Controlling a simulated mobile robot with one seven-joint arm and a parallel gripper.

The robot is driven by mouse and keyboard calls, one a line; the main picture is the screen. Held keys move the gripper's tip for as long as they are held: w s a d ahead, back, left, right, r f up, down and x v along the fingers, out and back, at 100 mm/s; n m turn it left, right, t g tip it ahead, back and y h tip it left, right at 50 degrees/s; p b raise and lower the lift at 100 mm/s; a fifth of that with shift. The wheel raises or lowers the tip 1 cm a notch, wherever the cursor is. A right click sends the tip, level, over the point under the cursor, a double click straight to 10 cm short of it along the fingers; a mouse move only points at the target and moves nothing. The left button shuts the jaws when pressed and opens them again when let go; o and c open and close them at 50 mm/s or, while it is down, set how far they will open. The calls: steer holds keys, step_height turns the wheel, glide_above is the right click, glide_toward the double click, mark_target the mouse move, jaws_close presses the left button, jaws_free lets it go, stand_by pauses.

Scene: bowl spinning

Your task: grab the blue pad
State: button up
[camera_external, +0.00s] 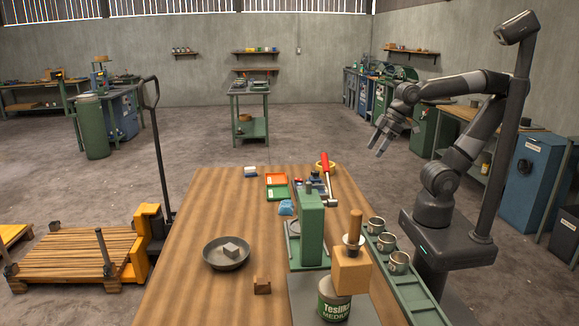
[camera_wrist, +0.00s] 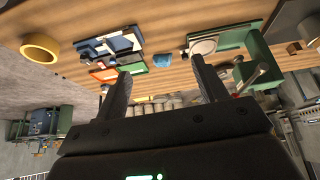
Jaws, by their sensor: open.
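A small light-blue block that looks like the blue pad (camera_external: 286,208) lies on the wooden table, left of the green press. It also shows in the wrist view (camera_wrist: 161,60), between my fingertips in the picture but well beyond them. My gripper (camera_external: 378,151) is open and empty, raised in the air beyond the table's right side. Both fingers show in the wrist view (camera_wrist: 160,75), spread wide apart.
The green press (camera_external: 311,230) stands close to the right of the pad. Orange and green trays (camera_external: 276,179), a red-handled tool (camera_external: 326,170) and a yellow ring lie behind it. A dark bowl (camera_external: 226,265) with a grey block sits at front left. The table's left side (camera_external: 205,215) is clear.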

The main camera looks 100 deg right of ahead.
steer(key=w+d+r, duration=0.2)
steer(key=w+d, duration=0.1)
steer(key=w, duration=0.4)
steer(key=w+d+r, duration=0.2)
steer(key=w+r, duration=0.1)
steer(key=w, duration=0.4)
steer(key=n+g+y, duration=0.1)
steer(key=n, duration=0.1)
glide_above(252, 168)
steer(key=s+d, duration=0.2)
steer(key=s, duration=0.2)
step_height(252, 168, down, 18)
steer(key=x, duration=0.5)
steer(key=shift+w+d+f, duration=0.1)
steer(key=shift+w+f, duration=0.05)
steer(key=shift+w, duration=0.05)
steer(key=x, duration=0.5)
steer(key=shift+a, duration=0.2)
steer(key=shift+c, duration=0.2)
steer(key=c, duration=1)
